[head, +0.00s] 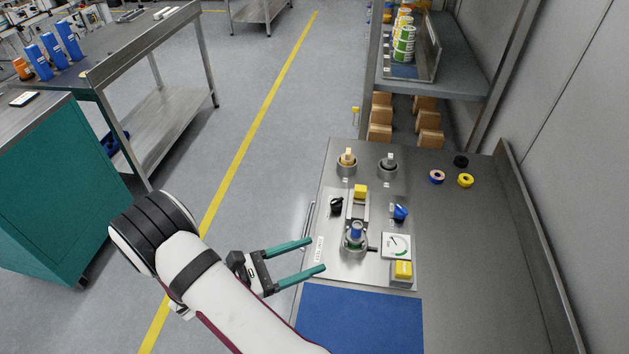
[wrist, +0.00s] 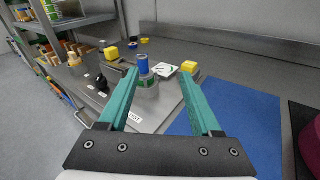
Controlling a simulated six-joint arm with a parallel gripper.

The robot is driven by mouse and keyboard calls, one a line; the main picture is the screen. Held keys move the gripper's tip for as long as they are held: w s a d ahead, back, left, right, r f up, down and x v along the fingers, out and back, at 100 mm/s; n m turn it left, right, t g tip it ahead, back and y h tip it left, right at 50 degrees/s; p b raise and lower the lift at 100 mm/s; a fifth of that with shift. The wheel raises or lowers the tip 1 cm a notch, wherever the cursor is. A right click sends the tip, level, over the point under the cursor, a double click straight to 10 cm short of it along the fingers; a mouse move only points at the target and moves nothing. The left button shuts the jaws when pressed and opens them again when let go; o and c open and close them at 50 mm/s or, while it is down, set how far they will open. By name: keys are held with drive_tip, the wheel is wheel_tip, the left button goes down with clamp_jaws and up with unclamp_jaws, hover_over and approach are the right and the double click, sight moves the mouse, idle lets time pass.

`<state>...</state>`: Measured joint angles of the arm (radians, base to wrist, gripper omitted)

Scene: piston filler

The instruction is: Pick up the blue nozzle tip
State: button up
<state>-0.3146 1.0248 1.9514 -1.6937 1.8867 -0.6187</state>
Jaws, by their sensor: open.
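In the wrist view the blue tip (wrist: 143,64) shows beyond my fingers, nearer the left one. My gripper (head: 315,255) has two green fingers spread apart with nothing between them. It is left of the panel and apart from the blue tip. The wrist view also shows my open gripper (wrist: 160,75).
A tan tip (head: 347,157) and a grey tip (head: 388,163) stand at the panel's back. Near the blue tip are a black knob (head: 336,206), blue knob (head: 400,212), gauge (head: 396,245) and yellow button (head: 403,270). A blue mat (head: 360,318) lies bare in front.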

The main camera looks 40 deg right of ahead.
sight(353, 229)
drive_tip(key=w+f+n+t, duration=0.1)
drive_tip(key=w+f+n+t+h, duration=0.1)
drive_tip(key=f+n, duration=0.1)
drive_tip(key=shift+f+t, duration=0.15)
drive_tip(key=shift+t, duration=0.15)
drive_tip(key=d, duration=1.5)
drive_tip(key=shift+s+d+f, duration=0.2)
drive_tip(key=shift+d+f, duration=0.05)
drive_tip(key=shift+f, duration=0.05)
clamp_jaws()
